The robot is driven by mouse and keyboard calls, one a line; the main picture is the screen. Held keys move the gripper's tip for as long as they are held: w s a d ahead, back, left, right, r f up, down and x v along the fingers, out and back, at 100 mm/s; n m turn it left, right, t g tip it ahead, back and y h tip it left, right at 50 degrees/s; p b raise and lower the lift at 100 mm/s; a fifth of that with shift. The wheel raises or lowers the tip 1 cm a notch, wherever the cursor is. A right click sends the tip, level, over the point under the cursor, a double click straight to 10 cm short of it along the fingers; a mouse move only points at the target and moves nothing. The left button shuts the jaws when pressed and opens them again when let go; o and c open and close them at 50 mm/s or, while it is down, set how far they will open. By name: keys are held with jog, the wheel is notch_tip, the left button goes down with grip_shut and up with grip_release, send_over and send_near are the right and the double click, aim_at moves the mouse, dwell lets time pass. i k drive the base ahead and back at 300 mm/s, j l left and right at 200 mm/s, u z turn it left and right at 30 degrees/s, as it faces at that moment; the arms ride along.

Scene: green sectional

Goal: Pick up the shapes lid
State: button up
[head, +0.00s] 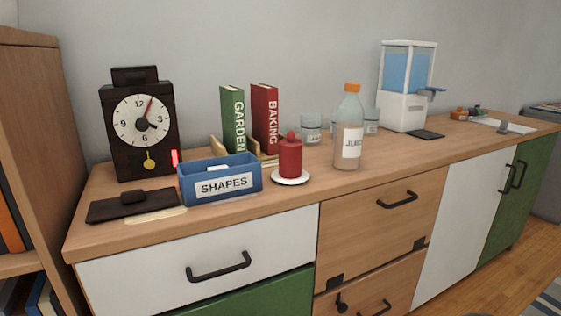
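A blue box (221,187) labelled SHAPES stands open near the front edge of the cabinet top, with something pale inside. No blue lid shows on it. My gripper is not in view.
A dark clock (144,152) stands behind the panel. A pale strip (156,219) lies by the panel's front edge. Right of the box are a red canister (290,158) on a white saucer (291,181), books (265,120) and a juice bottle (348,142). A dispenser (404,108) stands further right.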

aim_at(134, 202)
jog(key=u, duration=1.55)
